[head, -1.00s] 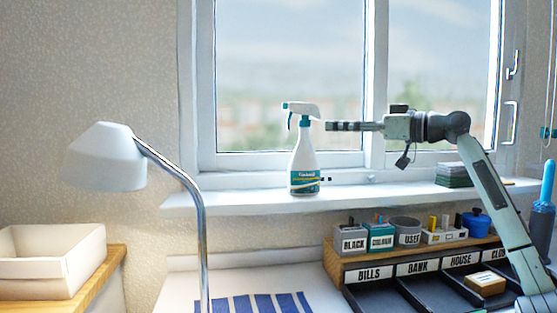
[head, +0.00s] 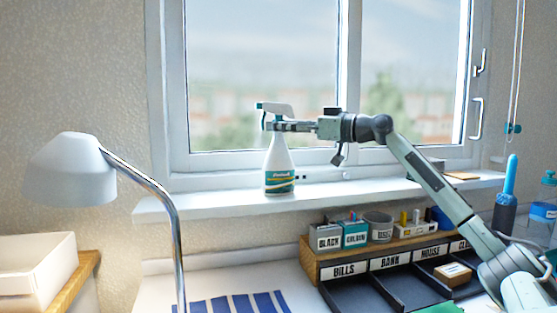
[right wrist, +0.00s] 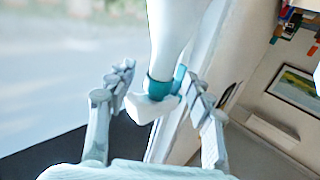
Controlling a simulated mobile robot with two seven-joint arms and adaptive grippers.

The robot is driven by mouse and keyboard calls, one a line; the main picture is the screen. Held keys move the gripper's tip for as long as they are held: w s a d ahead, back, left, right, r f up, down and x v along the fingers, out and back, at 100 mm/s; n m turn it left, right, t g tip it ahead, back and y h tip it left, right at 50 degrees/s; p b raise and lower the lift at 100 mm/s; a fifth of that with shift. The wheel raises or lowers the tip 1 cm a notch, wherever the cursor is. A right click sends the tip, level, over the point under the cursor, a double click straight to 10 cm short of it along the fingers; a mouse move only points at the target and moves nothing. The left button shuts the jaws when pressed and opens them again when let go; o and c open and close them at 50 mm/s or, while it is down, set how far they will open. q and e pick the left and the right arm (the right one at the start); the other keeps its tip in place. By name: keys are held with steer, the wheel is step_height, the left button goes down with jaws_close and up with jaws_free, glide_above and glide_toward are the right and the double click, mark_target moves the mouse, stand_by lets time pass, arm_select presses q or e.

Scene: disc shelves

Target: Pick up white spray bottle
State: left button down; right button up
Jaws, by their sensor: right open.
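The white spray bottle (head: 279,168) stands upright on the windowsill, with a white and teal trigger head and a teal label. My right gripper (head: 281,126) comes in from the right at the height of the bottle's neck, just below the spray head. In the right wrist view the bottle's white body and teal collar (right wrist: 160,88) lie between the two fingers of my right gripper (right wrist: 165,95), which are apart. I cannot tell whether either finger touches it. My left gripper is not in view.
The windowsill (head: 220,203) is clear left of the bottle. A white lamp (head: 72,170) with a chrome stem stands at the left front. Below the sill are a labelled desk organizer (head: 390,262) and small cups (head: 355,234). A white box (head: 35,262) sits at far left.

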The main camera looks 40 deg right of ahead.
jaws_close()
steer(key=shift+r, duration=0.1)
stand_by(0.4)
steer(key=shift+r, duration=0.2)
